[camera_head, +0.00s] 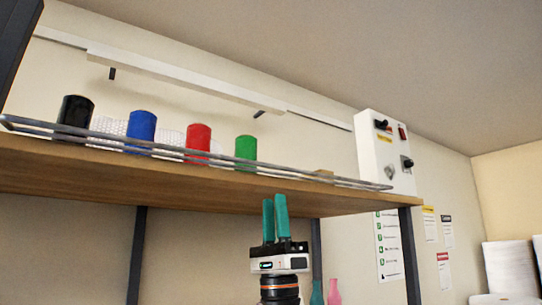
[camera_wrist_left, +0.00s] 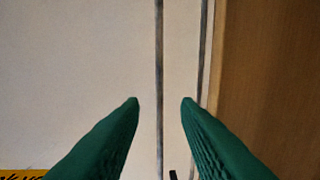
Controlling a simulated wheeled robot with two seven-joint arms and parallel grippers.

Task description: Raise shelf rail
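The shelf rail (camera_head: 300,174) is a thin grey metal double bar along the front edge of the wooden shelf (camera_head: 120,175) in the head view. In the left wrist view, two rail bars (camera_wrist_left: 159,60) run up the picture, with the wooden shelf (camera_wrist_left: 265,70) on the right. My left gripper (camera_head: 275,200) has green fingers pointing up, in front of and below the shelf edge in the head view. In the left wrist view, its fingers (camera_wrist_left: 161,100) are apart. One bar shows in the gap between them, seemingly beyond the tips; contact is not visible. My right gripper is out of view.
Black (camera_head: 75,112), blue (camera_head: 141,130), red (camera_head: 198,139) and green (camera_head: 246,150) cylinders stand behind the rail. A white control box (camera_head: 370,150) is at the shelf's right end. Dark posts (camera_head: 137,255) stand below. Two bottles (camera_head: 334,292) show low behind the gripper.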

